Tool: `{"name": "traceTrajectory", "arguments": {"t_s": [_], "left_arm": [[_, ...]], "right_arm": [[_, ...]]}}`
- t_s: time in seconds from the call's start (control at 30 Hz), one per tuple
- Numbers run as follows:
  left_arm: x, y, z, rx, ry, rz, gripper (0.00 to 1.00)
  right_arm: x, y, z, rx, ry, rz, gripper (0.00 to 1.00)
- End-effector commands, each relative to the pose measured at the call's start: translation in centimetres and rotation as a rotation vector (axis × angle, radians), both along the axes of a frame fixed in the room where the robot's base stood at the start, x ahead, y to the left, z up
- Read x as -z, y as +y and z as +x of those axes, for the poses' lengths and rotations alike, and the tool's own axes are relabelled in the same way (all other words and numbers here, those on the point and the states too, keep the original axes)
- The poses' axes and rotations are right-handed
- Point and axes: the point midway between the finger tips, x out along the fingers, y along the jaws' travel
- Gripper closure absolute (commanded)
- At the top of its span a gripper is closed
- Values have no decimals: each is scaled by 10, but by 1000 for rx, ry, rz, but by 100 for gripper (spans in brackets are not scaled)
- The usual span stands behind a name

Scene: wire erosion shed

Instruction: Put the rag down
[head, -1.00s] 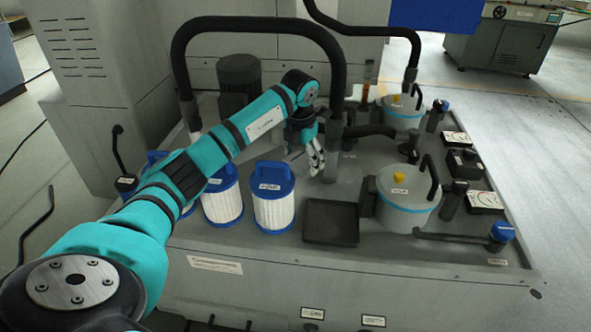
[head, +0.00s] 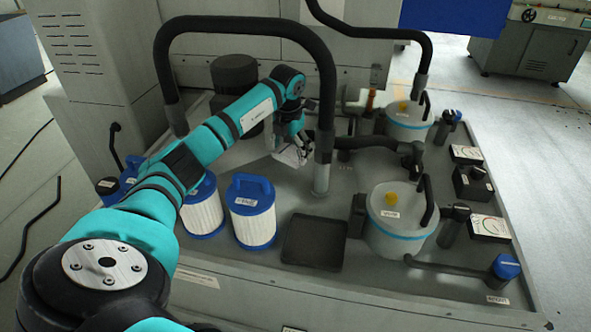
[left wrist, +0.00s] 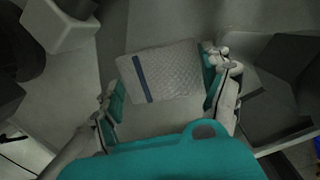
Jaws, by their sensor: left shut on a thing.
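The rag (left wrist: 160,72) is a pale grey, textured cloth with a dark blue stripe near one end. In the left wrist view it spans the space between the two fingers of my left gripper (left wrist: 163,90). My left gripper is shut on it. In the head view my left gripper (head: 295,143) points down over the machine's grey top, behind the filters and left of a vertical pipe. A pale bit of the rag (head: 290,156) shows below the fingers. Whether it touches the surface I cannot tell. My right gripper is not in view.
White filters with blue caps (head: 252,211) stand in front. An empty black tray (head: 315,243) lies to their right. A black hose arch (head: 243,24) and its pipe (head: 322,172) stand close to the gripper. Lidded pots (head: 395,235) and gauges are at right.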

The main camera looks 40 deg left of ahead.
Motion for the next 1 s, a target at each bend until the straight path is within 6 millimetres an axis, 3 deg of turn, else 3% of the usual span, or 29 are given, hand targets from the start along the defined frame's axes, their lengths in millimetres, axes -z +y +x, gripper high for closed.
{"name": "traceTrajectory", "arguments": {"t_s": [0.1,0.37,0.53,0.9,0.93,1.0], "left_arm": [[24,-1,0,1,2,0,71],[46,0,0,0,1,0,71],[70,-1,0,0,2,-1,71],[75,0,0,1,-1,1,71],[75,0,0,1,-1,1,18],[75,0,0,1,-1,1,9]], "right_arm": [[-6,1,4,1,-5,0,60],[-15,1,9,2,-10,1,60],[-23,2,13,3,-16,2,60],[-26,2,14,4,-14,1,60],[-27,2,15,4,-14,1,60],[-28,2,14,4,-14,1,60]]}}
